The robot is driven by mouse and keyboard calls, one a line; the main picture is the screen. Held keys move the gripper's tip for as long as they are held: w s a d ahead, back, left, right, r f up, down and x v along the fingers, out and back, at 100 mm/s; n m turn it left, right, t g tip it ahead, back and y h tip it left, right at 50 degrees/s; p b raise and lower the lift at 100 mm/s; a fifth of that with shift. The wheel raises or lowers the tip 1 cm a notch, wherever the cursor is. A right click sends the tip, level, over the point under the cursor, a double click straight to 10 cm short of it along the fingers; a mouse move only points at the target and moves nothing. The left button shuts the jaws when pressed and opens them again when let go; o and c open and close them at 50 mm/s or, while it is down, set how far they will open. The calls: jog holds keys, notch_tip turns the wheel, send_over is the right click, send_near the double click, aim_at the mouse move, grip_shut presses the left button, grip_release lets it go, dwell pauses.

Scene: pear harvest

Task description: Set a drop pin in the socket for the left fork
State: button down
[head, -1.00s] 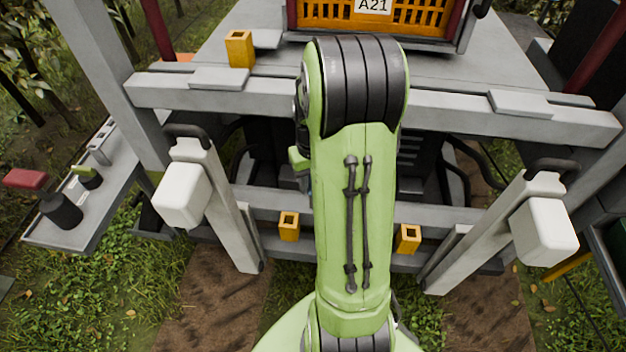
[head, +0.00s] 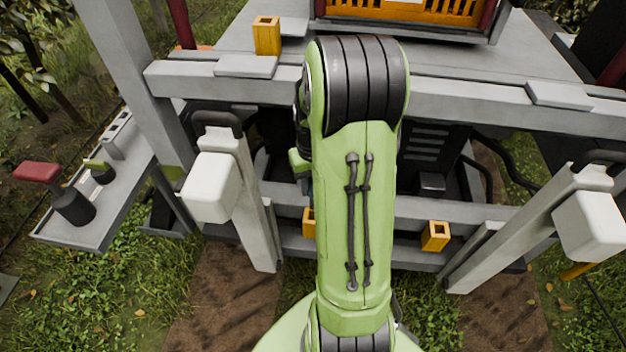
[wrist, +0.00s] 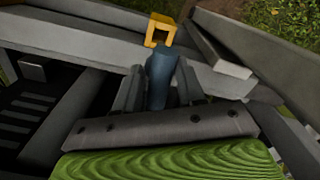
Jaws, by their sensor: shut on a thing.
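My gripper (wrist: 160,88) is shut on a blue-grey drop pin (wrist: 161,68) in the wrist view. The pin's far end lies just in front of a hollow yellow socket (wrist: 162,32), overlapping its lower edge in the picture. I cannot tell whether they touch. In the head view my arm hides the gripper and pin. The lower left yellow socket (head: 308,222) is partly behind my arm, beside the left fork (head: 235,200), a grey upright with a white block. Another yellow socket (head: 435,236) is on the lower beam at right.
A third yellow socket (head: 267,36) stands by the upper beam (head: 460,100). An orange crate (head: 400,10) is on the deck behind. The right upright (head: 530,215) leans at right. A side shelf (head: 95,205) holds a dark cylinder with a red top.

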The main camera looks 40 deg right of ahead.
jog(key=shift+f+b, duration=3.75)
jog(key=shift+f, duration=1.15)
jog(key=shift+c, duration=0.6)
grip_release()
jog(key=shift+r, duration=0.2)
jog(key=shift+r+p, duration=3)
jog(key=shift+r, duration=0.4)
